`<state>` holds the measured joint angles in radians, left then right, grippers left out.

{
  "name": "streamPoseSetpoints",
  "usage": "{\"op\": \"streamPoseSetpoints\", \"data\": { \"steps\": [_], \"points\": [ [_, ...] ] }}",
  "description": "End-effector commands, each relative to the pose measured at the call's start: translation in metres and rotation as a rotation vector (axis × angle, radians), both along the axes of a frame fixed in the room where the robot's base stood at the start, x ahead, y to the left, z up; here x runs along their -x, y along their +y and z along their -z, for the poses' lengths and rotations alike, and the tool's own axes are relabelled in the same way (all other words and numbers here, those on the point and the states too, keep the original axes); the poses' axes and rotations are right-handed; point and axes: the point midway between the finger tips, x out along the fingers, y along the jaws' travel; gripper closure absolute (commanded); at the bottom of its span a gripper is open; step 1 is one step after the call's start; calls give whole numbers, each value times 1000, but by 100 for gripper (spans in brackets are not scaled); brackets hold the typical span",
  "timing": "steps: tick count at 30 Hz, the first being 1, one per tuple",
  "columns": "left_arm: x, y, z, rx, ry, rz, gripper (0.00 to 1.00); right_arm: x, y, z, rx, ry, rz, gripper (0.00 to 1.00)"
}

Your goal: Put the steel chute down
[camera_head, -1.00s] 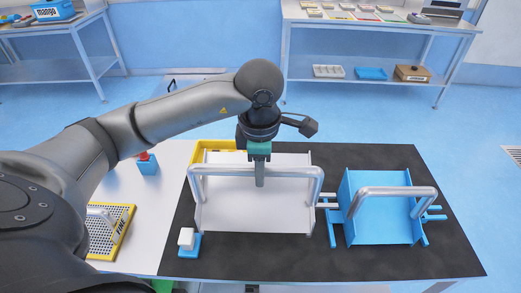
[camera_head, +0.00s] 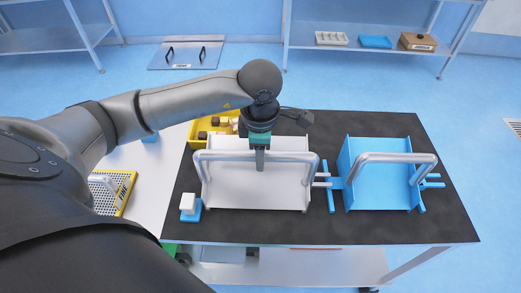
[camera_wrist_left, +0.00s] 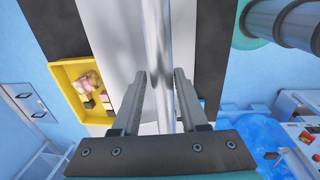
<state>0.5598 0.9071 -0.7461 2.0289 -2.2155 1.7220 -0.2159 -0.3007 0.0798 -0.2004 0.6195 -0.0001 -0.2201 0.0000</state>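The steel chute (camera_head: 255,196), a pale flat panel with raised sides and a round bar handle (camera_head: 225,155), is over the dark mat (camera_head: 290,231). My left gripper (camera_head: 260,165) is at the middle of the handle. In the left wrist view the handle (camera_wrist_left: 158,35) runs between the two fingers, which close on it. The chute looks level and low; I cannot tell whether its underside touches the mat. My right gripper is not in view.
A blue chute (camera_head: 378,188) with a similar handle stands close to its right. A yellow tray (camera_head: 197,134) with brown and pale pieces lies behind the steel chute. A white block on a blue base (camera_head: 190,215) stands at its front left corner. The mat's front strip is clear.

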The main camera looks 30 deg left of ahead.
Motion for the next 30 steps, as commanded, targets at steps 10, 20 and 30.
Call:
{"op": "streamPoseSetpoints", "data": {
  "steps": [10, 20, 30],
  "points": [
    [0, 0, -1, -1, -2, -1, 38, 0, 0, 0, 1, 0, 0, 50],
    [1, -2, -37, 1, -9, 0, 38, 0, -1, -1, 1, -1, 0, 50],
    [9, -6, -104, 0, -7, -1, 38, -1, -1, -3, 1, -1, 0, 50]
  ]
}}
